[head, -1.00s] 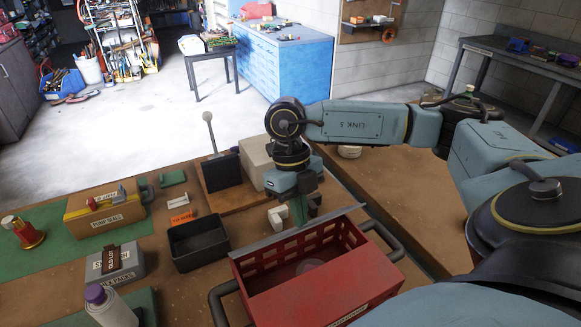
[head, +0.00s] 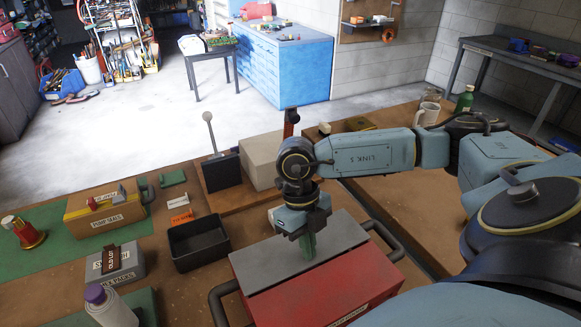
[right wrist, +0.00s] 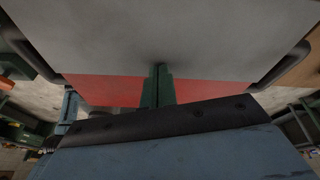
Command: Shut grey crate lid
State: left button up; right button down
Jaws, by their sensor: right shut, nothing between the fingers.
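The crate is red (head: 335,292) with a grey lid (head: 345,232). The lid lies across the back part of the crate's top and looks about level with the red front part. The basket-like opening is hidden under it. My right gripper (head: 308,250) is shut and empty, pointing down with its green fingertips at the lid, at or near its front edge. In the right wrist view the fingers (right wrist: 158,85) reach the grey lid (right wrist: 160,35) near its border with the red panel (right wrist: 100,90). Whether they press on it I cannot tell. My left gripper is not in view.
Dark handles (head: 384,238) stick out at the crate's sides. An open black bin (head: 198,243) stands to its left. A pale box (head: 262,158) stands behind. A bottle with a purple cap (head: 110,308) and labelled boxes (head: 105,213) are farther left.

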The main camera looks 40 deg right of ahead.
notch_tip(320, 180, up, 7)
jog(key=p, duration=0.5)
jog(key=b+v, duration=0.1)
jog(key=v, duration=1.2)
jog(key=shift+w+r, duration=0.15)
jog(key=shift+r, duration=0.1)
